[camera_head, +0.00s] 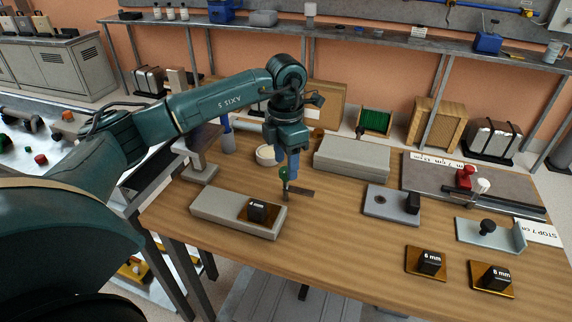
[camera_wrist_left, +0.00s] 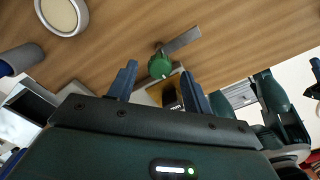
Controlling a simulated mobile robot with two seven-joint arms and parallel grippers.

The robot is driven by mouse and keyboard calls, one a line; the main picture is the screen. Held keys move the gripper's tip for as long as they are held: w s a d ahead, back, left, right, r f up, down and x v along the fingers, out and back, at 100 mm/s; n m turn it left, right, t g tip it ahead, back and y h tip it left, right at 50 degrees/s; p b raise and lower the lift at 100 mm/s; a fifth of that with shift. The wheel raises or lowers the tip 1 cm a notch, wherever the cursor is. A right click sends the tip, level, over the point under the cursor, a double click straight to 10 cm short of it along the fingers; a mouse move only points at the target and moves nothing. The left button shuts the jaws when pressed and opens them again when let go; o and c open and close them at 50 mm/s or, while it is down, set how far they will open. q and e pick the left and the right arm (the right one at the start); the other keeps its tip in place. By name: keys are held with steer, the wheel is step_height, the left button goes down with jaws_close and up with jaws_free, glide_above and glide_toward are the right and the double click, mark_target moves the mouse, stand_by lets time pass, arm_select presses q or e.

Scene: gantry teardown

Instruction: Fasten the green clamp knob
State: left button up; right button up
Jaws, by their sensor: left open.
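The green clamp knob (camera_head: 283,173) stands on a thin post beside the light grey block at the front left of the wooden bench. In the left wrist view the knob (camera_wrist_left: 159,66) shows between the two open fingertips, with a gap on each side. I cannot tell whether a finger touches it. My right gripper does not show.
The grey block (camera_head: 212,207) carries a black 6 mm piece (camera_head: 257,211) on a brown plate. A larger grey block (camera_head: 352,158) and a round white dish (camera_head: 266,156) stand behind. A grey plate (camera_head: 385,205) lies to the right. The bench front middle is clear.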

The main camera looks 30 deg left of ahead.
arm_select(q)
steer(key=shift+f, duration=0.95)
steer(key=c, duration=1)
